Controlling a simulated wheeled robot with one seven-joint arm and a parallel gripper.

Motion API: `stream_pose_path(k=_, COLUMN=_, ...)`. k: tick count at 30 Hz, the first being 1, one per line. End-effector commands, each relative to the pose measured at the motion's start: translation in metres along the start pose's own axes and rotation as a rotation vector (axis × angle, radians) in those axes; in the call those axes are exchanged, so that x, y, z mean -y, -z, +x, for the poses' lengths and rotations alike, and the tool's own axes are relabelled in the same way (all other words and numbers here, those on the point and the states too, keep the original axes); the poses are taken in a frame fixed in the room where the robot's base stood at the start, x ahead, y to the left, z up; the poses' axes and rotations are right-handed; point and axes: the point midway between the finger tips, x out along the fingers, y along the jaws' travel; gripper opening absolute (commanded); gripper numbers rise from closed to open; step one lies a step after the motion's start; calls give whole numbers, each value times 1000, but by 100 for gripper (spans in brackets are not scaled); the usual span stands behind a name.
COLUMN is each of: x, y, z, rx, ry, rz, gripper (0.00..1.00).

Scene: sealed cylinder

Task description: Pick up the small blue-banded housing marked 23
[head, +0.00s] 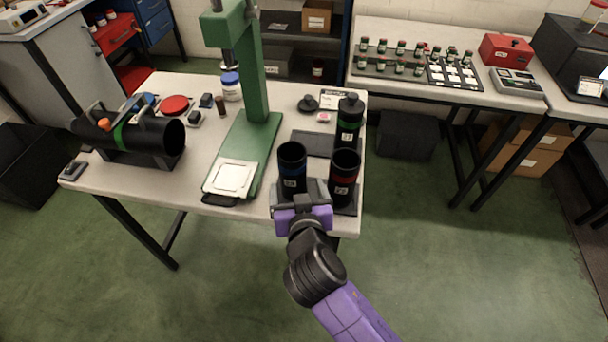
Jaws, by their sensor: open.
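The blue-banded housing (292,165) is a black open-topped cylinder standing upright near the table's front right edge. A small pale label shows low on its front, too small to read surely. My gripper (300,188) is open, at the front edge of the table, just in front of this housing's lower part. Its body covers the housing's base, and I cannot tell whether the fingers reach around it or touch it. A red-banded housing (344,172) stands close on the right, also open-topped and labelled. A capped green-banded housing (349,122) stands behind it.
A green press (262,85) stands left of the housings, with a white plate (235,178) on its base. A large black cylinder (150,140) lies in a cradle at the left. A dark flat pad (310,143) lies behind the blue-banded housing.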

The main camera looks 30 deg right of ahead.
Motion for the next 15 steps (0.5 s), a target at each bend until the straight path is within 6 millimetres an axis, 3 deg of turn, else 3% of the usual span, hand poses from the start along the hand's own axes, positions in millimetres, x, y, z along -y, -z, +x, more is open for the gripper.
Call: stream_pose_path(k=15, x=4, y=4, z=60, rx=0, ry=0, rz=-1, gripper=86)
